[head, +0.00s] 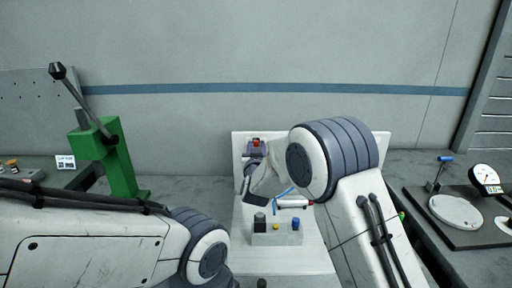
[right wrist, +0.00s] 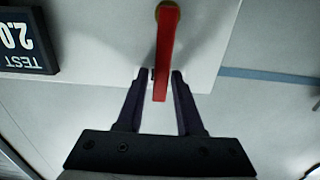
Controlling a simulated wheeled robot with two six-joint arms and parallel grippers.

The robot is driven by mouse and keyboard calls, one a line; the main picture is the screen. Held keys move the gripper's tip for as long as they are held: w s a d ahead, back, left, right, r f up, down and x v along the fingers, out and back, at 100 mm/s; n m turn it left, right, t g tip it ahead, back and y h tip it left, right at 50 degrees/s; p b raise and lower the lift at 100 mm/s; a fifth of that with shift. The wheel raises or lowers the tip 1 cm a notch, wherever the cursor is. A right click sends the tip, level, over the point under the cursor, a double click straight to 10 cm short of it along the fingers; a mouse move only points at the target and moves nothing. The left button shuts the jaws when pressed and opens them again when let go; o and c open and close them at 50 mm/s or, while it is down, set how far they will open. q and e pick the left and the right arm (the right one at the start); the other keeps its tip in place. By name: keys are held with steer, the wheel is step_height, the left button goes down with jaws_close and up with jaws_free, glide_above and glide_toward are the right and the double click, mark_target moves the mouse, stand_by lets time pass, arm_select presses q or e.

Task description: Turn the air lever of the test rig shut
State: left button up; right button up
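The test rig (head: 380,142) is a white panel and base at the middle of the head view, partly hidden by my right arm. A red lever (right wrist: 165,45) with a brass-coloured pivot shows close up on a white panel in the right wrist view. A small red part (head: 256,142) by my right gripper in the head view looks like the same lever. My right gripper (right wrist: 161,74) is open, and the lever's free end lies between its fingers with gaps on both sides. My left gripper is out of view; only my left arm shows.
A dark display (right wrist: 27,38) reading TEST 2.0 appears upside down beside the lever. A block (head: 277,239) with black, yellow and blue pegs stands at the front. A green lever press (head: 115,160) stands left. A dial gauge (head: 484,178) stands right.

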jaws_close()
stand_by(1.2)
